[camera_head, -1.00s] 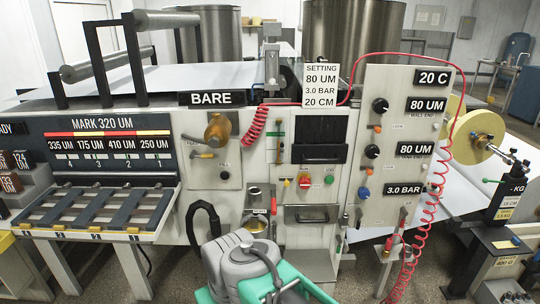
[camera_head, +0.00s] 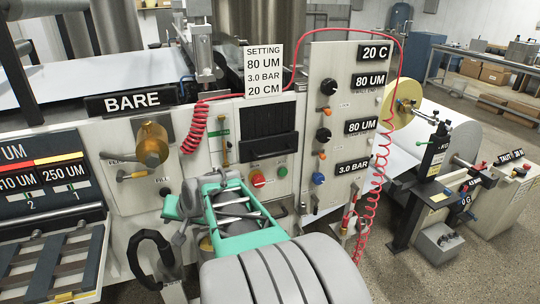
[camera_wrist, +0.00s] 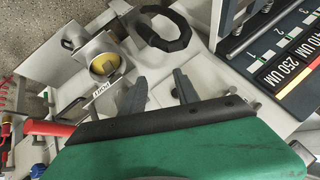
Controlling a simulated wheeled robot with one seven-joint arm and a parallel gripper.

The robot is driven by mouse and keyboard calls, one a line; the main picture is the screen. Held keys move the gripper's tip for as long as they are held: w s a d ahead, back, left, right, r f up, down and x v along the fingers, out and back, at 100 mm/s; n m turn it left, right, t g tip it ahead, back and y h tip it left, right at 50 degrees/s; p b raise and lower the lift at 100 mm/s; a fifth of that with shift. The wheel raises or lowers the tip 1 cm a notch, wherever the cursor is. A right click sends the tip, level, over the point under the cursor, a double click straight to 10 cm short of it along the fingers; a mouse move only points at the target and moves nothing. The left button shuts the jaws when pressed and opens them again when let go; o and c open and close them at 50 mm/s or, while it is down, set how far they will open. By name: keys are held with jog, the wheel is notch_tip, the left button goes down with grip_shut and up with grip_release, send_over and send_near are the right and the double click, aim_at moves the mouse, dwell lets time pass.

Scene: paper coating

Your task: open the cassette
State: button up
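No part carries the name cassette, so I cannot tell for certain which one it is. A black slotted front (camera_head: 268,134) is set in the middle machine panel. Left of it, a brass cylinder (camera_head: 152,145) with a small lever (camera_head: 132,174) stands on the panel under the BARE sign. My gripper (camera_wrist: 160,82) is open in the wrist view, its two dark fingers apart with nothing between them. In the head view my arm reaches across the front of the machine, and the gripper is left of the black front and below the brass cylinder. Its fingertips are hard to make out there.
A slotted rack (camera_head: 55,265) stands left. A coiled red hose (camera_head: 372,205) hangs right.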

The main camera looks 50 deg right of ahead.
jog(key=w+d+m+t+h, duration=0.15)
jog(key=d+m, duration=0.35)
jog(key=d, duration=0.7)
jog(key=m+t+h, duration=0.4)
jog(key=m+h, duration=0.2)
jog(key=m, duration=0.4)
send_near(272, 155)
jog(key=r+x, duration=0.1)
jog(key=x, duration=0.7)
jog(key=f+p+x, duration=0.1)
jog(key=x, duration=0.2)
jog(key=shift+c, duration=0.6)
grip_shut()
